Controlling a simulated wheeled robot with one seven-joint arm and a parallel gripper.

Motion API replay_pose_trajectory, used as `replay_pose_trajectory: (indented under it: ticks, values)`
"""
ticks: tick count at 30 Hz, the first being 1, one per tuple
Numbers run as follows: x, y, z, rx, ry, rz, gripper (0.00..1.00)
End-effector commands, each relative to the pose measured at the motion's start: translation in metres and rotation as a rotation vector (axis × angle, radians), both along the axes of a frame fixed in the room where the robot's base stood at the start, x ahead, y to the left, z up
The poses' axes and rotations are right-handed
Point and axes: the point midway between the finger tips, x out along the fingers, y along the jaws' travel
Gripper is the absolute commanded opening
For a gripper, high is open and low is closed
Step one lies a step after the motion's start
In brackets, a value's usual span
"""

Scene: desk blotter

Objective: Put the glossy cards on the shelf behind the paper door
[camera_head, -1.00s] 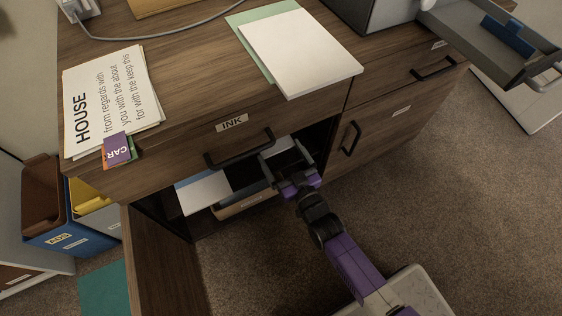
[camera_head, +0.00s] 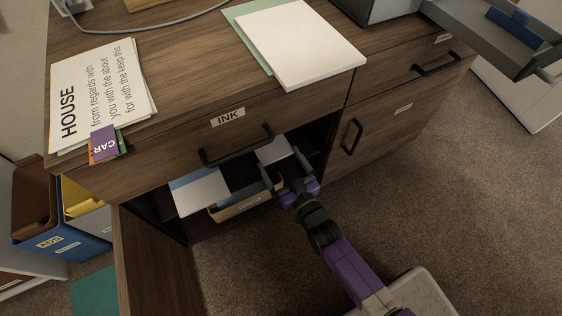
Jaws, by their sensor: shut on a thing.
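My gripper (camera_head: 292,184) is at the open front of the desk cupboard, with its fingers reaching in. It is shut on a pale flat pack (camera_head: 273,149), which looks like the glossy cards; its far part is in the shade of the cupboard and I can read no label. The paper door (camera_head: 160,262) stands open at the lower left, its wood face seen from above. Inside on the left lies a white and blue pack (camera_head: 200,190). A brown-fronted box (camera_head: 238,208) sits beside it. The shelf surface itself is mostly hidden.
The INK drawer (camera_head: 180,146) is shut above the opening, and its black handle (camera_head: 238,153) juts out over it. Papers marked HOUSE (camera_head: 100,85) and a white pad (camera_head: 300,45) lie on the desktop. File bins (camera_head: 75,235) stand at left. Carpet is clear at right.

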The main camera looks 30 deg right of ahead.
Motion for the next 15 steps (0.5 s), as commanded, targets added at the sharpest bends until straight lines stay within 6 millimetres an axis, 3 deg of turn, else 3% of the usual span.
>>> replay_pose_trajectory:
  ticks: [1, 2, 11, 15]
  values:
    - [0.000, 0.000, 0.001, 0.000, -0.002, 0.000, 0.46]
    - [0.000, 0.000, 0.001, 0.000, 0.000, 0.000, 0.99]
    - [0.000, 0.000, 0.003, 0.000, 0.000, 0.000, 1.00]
    - [0.000, 0.000, 0.014, 0.000, -0.001, 0.000, 1.00]
